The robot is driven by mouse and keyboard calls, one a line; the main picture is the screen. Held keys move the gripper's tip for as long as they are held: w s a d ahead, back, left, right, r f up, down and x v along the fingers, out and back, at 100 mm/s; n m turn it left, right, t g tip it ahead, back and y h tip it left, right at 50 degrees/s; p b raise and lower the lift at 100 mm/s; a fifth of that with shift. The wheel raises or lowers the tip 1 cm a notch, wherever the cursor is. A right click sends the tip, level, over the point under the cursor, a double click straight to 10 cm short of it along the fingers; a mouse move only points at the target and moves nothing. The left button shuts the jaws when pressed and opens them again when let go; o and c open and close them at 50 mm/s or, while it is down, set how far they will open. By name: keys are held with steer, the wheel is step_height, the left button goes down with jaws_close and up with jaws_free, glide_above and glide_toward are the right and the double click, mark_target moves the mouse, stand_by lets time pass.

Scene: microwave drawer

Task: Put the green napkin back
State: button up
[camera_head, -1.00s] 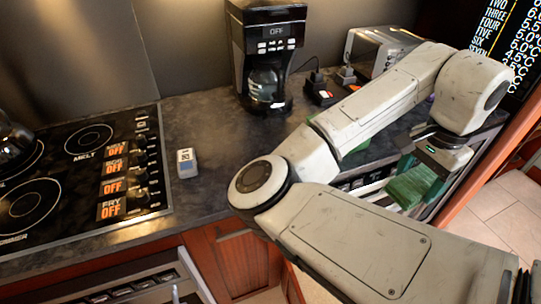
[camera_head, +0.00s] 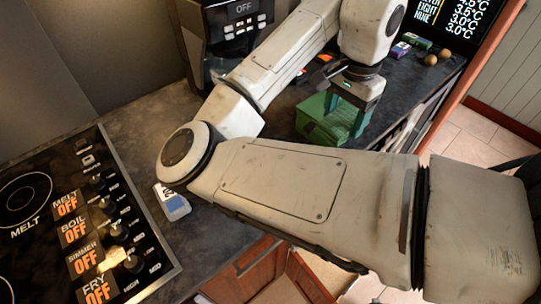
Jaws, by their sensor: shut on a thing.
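The green napkin (camera_head: 348,114) hangs below my gripper (camera_head: 352,94), which is shut on it, at the right part of the dark countertop. Another green object (camera_head: 312,112), apparently a box or stack, sits on the counter just left of the held napkin. The two greens overlap in view, so I cannot tell whether they touch or how high the napkin is above it. My arm hides part of the counter in front.
A stove (camera_head: 75,225) is at left, with a grey-blue box (camera_head: 173,203) beside it. A coffee maker (camera_head: 240,30) stands at the back, partly hidden by my arm. Small boxes (camera_head: 410,42) and brown round items (camera_head: 431,58) lie at the back right. Below is an open drawer or cabinet front.

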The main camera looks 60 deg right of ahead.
steer(key=w+a+f, duration=0.2)
steer(key=w, duration=0.1)
steer(key=w+a+f, duration=0.2)
steer(key=w+f, duration=0.1)
steer(key=w+a+f, duration=0.3)
steer(key=shift+w+a+p, duration=0.1)
steer(key=shift+w+p, duration=0.05)
steer(key=shift+p, duration=0.2)
steer(key=shift+w+a+f, duration=0.35)
steer(key=shift+w+f, duration=0.05)
steer(key=shift+f, duration=1.85)
steer(key=shift+f, duration=0.15)
steer(key=o, duration=0.9)
steer(key=shift+o, duration=0.2)
steer(key=shift+w, duration=0.1)
